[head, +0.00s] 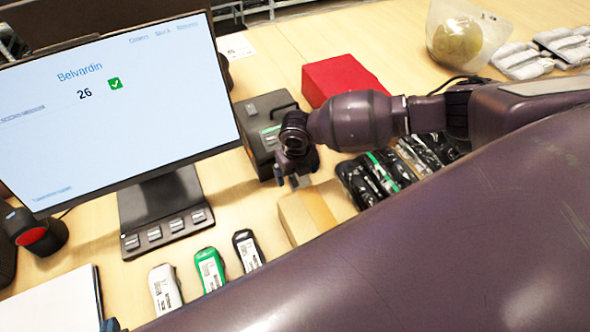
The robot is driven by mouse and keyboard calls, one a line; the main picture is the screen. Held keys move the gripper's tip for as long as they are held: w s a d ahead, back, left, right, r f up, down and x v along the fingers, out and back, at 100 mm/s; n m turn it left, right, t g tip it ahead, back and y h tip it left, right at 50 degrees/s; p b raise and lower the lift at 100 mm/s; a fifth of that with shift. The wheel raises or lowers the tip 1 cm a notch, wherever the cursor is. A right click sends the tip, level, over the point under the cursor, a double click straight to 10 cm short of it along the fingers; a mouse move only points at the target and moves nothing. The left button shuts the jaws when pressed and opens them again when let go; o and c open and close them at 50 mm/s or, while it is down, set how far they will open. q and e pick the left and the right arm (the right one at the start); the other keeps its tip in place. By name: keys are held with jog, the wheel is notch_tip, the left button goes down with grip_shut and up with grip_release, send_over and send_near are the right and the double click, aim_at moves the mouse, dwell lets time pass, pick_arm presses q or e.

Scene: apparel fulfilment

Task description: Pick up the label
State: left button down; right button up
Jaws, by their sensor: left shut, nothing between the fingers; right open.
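No loose label shows clearly. A small pale-and-green patch (271,129) on the front of a dark box-shaped device (262,108), which looks like a label printer, may be a label; I cannot tell. My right gripper (292,182) comes in from the right, points down and is open and empty. It appears in front of the device's right side and above the far end of a cardboard box (297,218). My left gripper is not in view.
A monitor (130,110) reading "Belvardin 26" stands at left, with a scanner (33,232) beside it. Several dark packets (370,180) lie behind my arm. A red box (345,78) is further back. White, green (210,270) and black small items lie in front.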

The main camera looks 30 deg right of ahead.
jog(key=shift+f, duration=0.25)
dwell(0.4)
jog(key=c, duration=0.7)
